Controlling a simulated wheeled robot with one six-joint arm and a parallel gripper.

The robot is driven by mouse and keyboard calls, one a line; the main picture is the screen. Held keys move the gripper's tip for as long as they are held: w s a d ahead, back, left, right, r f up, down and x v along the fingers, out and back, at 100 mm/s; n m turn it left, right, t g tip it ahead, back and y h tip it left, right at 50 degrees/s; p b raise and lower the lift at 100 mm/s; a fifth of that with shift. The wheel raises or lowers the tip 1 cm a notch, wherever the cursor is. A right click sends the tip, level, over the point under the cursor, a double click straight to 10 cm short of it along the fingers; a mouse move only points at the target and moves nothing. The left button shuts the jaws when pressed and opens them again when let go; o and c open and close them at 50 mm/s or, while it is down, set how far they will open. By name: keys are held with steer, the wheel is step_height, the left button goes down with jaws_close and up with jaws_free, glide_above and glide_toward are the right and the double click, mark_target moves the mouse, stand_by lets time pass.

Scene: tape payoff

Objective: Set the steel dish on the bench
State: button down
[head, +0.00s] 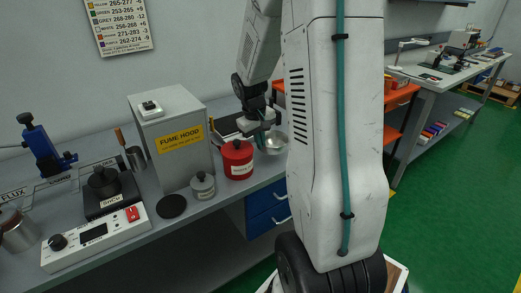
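The steel dish (276,146) is a small shiny bowl right of the red pot, partly hidden behind my arm's large white link. The grey bench (222,208) runs along the wall. The dish shows over its right part; I cannot tell whether its underside touches the bench.
A red pot (237,161) stands close left of the dish. The grey fume hood box (170,158), a small lidded metal pot (203,186), a black disc (172,207) and a hot plate unit (95,238) fill the left. Orange shelving (398,98) stands behind my arm.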

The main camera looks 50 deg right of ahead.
steer(key=shift+d+f, duration=0.1)
steer(key=shift+f, duration=1.65)
steer(key=shift+f, duration=0.1)
steer(key=c, duration=2)
jaws_free()
steer(key=shift+o, duration=0.2)
step_height(320, 180, up, 12)
steer(key=a, duration=0.2)
steer(key=s+a+r+n+t, duration=0.1)
steer(key=s+a+r, duration=0.25)
steer(key=a, duration=0.45)
steer(key=s+a+r, duration=0.3)
steer(key=a+r, duration=0.1)
steer(key=a, duration=0.3)
steer(key=s+a+n+y, duration=0.1)
steer(key=s+a+y, duration=0.1)
steer(key=s+a, duration=0.8)
steer(key=s, duration=0.3)
steer(key=shift+s+a+r+n+t, duration=0.2)
steer(key=shift+a+n+t, duration=0.1)
steer(key=shift+a+n, duration=0.1)
